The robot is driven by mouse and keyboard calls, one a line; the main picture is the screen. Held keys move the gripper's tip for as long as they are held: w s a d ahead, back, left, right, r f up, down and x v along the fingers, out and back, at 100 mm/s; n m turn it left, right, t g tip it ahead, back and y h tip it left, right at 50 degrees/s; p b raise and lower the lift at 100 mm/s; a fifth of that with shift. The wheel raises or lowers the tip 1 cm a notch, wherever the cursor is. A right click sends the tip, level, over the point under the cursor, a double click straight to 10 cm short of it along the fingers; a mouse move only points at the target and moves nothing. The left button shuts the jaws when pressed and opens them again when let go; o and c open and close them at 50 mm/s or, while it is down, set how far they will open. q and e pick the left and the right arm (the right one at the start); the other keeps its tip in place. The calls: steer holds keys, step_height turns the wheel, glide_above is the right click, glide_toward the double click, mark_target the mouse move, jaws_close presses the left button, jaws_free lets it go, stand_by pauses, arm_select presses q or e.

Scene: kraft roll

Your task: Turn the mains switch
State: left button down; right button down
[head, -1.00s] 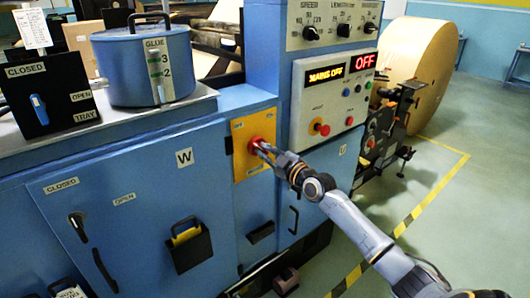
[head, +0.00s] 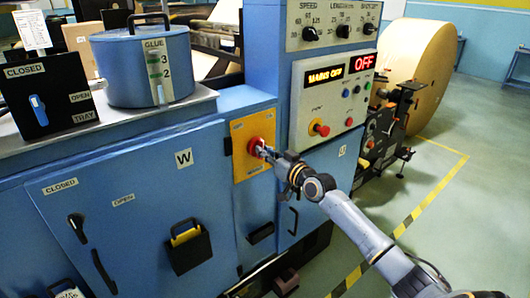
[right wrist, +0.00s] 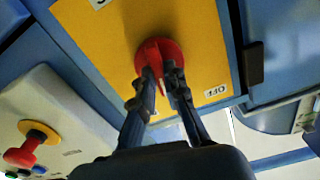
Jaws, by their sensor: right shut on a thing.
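The mains switch is a red round knob (head: 254,145) on a yellow plate (head: 241,168) on the front of the blue machine. My right gripper (head: 263,151) reaches it from the right. In the right wrist view its two fingers (right wrist: 161,84) are shut on the raised grip of the red knob (right wrist: 157,50). A small label sits on the yellow plate (right wrist: 205,50) near the knob there. The fingers hide part of the knob. The display (head: 325,74) reads MAINS OFF. My left gripper is not in view.
A control panel (head: 343,106) with a red button on a yellow collar (head: 320,128) is right of the switch. A blue glue pot (head: 135,75) and a black tray box (head: 45,95) stand at left. A large paper roll (head: 420,60) stands behind. Floor at right is clear.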

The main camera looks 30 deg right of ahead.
steer(key=shift+d+m+p, duration=0.1)
steer(key=shift+m+p, duration=0.2)
steer(key=shift+m, duration=3.3)
steer(key=shift+f, duration=0.1)
steer(key=c, duration=1.4)
jaws_free()
steer(key=s, duration=0.8)
steer(key=s+d, duration=0.1)
steer(key=s, duration=0.3)
